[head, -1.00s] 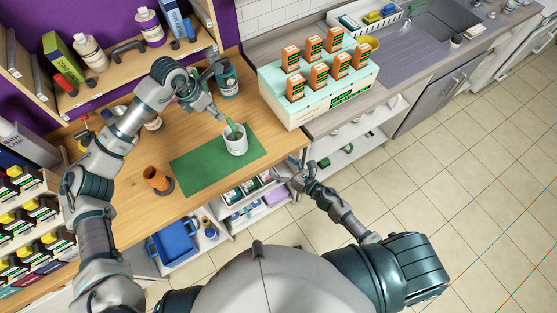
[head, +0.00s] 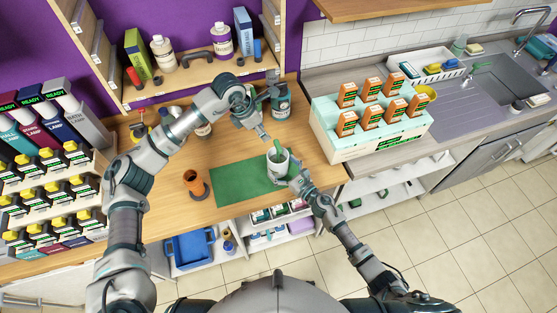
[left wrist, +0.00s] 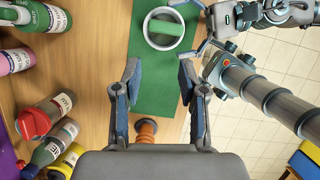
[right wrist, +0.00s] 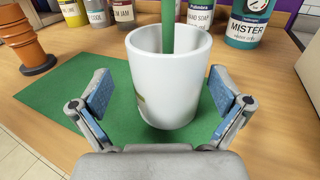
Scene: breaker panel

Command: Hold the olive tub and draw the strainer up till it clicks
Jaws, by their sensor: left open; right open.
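A white tub (head: 281,168) stands upright on a green mat and also shows in the left wrist view (left wrist: 149,28). A green strainer handle (head: 275,149) sticks up out of it; the strainer's lower part is hidden inside. In the right wrist view the tub's white wall (right wrist: 165,85) fills the middle, with the green handle (right wrist: 168,28) rising from it. My right gripper (right wrist: 160,95) is open, its fingers on either side of the tub's near part, with gaps showing. My left gripper (left wrist: 158,78) is open and empty, above and behind the tub, apart from the handle.
The green mat (head: 235,186) lies on the wooden bench. An orange ribbed cylinder (head: 192,182) stands left of the mat. Bottles, including a teal one (head: 281,103), stand behind. A pale box of orange cartons (head: 372,140) is at the right. The mat's left part is clear.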

